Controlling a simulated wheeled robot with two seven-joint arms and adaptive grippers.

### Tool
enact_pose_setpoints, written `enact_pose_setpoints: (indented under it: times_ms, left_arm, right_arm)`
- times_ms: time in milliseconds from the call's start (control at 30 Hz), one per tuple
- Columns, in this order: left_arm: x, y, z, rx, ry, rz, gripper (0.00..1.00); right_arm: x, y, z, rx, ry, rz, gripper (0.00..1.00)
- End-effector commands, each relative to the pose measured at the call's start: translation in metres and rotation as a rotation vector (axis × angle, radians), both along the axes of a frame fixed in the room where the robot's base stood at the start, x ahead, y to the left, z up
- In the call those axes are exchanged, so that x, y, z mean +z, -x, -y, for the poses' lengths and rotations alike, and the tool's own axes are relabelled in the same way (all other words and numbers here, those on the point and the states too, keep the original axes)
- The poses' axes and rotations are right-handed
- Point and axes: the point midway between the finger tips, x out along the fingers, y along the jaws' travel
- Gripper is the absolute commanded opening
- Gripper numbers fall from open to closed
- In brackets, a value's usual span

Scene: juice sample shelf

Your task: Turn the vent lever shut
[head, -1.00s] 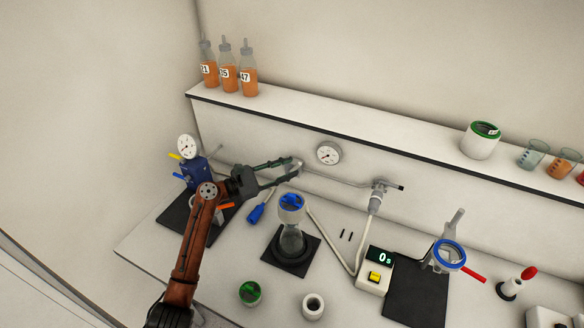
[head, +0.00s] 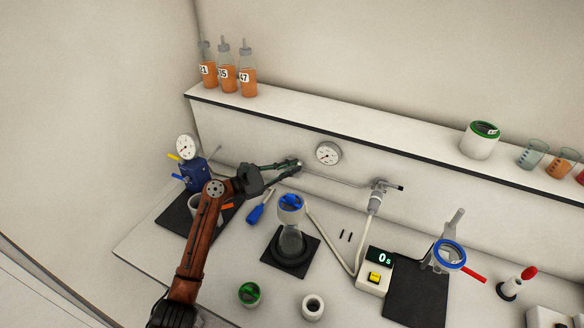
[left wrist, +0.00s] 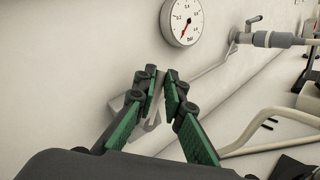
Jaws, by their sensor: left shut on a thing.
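My left gripper (head: 298,165) reaches to the back wall, left of the round gauge. In the left wrist view its green-padded fingers (left wrist: 160,78) close in on a narrow grey piece, which I take to be the vent lever (left wrist: 155,88). Part of a grey valve body (left wrist: 151,122) shows behind and below the fingers, against the wall. The fingers hide most of the lever, so its exact angle is hard to tell. My right gripper is not in view.
The wall gauge (head: 328,153) is just right of my gripper. A thin pipe runs right to another grey valve (head: 380,188). Below stand a blue-topped glass vessel (head: 291,235) and a blue-handled tool (head: 262,207). The shelf (head: 300,126) juts out above.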

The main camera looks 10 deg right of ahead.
Motion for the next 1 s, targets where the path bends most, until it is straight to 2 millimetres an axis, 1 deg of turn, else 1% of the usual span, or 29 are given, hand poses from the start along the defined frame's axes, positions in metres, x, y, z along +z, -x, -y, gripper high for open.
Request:
enact_pose_setpoints:
  times_ms: [467, 633, 767, 867, 1000]
  left_arm:
    - [0.0, 0.0, 0.0, 0.0, -0.001, 0.0, 0.0]
    - [0.002, 0.001, 0.0, 0.0, -0.018, 0.012, 0.0]
    - [0.003, 0.003, 0.003, 0.0, -0.058, 0.039, 0.0]
    - [0.004, 0.005, 0.005, -0.001, -0.107, 0.07, 0.0]
    - [0.003, 0.008, 0.01, -0.002, -0.192, 0.126, 0.0]
  right_arm:
    - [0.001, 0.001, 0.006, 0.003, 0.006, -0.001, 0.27]
    - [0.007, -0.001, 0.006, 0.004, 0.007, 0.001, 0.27]
    - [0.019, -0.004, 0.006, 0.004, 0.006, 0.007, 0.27]
    - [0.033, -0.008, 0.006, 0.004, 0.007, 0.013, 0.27]
    - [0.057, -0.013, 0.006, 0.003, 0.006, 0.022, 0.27]
